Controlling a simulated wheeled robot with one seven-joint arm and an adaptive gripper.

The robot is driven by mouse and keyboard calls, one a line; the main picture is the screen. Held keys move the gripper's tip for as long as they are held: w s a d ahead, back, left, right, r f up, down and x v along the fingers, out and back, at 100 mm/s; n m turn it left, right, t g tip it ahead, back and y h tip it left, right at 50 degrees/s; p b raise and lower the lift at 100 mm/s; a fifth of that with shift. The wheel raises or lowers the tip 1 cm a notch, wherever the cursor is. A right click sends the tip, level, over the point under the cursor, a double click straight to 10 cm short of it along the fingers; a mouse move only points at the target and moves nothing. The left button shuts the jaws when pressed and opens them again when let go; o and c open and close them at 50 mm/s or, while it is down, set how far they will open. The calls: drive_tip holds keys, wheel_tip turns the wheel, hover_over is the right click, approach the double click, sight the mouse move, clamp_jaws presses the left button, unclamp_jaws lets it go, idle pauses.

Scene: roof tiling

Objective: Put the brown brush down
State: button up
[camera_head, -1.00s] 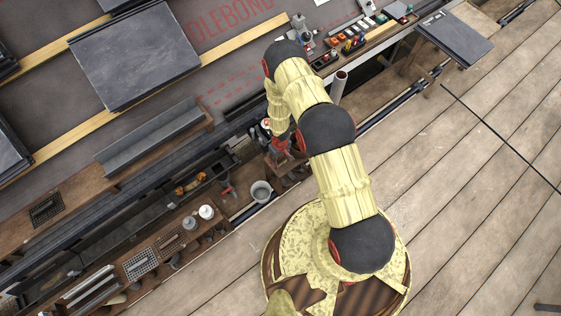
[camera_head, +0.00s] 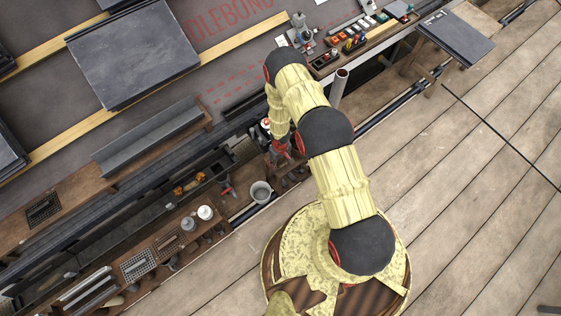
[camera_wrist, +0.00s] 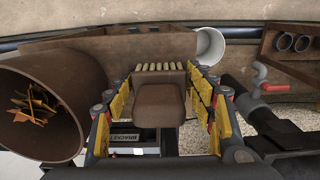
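In the wrist view the brown brush (camera_wrist: 160,104) is between the two fingers of my gripper (camera_wrist: 161,84). It has a brown block body and a row of pale bristles pointing away from the camera. The fingertips, with yellow pads, lie close along both sides of its wide end and appear closed on it. In the head view my gripper (camera_head: 280,147) points down over the cluttered wooden shelf (camera_head: 241,206) at the roof's edge. The brush is too small to make out there. Whether its bristles touch a surface is unclear.
A rusty round container (camera_wrist: 82,85) with orange scraps is left of my gripper; a pale cup (camera_wrist: 210,46) is beyond it. A red-handled clamp (camera_wrist: 262,78) is on the right. A grey bucket (camera_head: 261,191) and white jars (camera_head: 205,212) stand on the shelf.

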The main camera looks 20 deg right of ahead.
drive_tip(key=shift+o, duration=0.9)
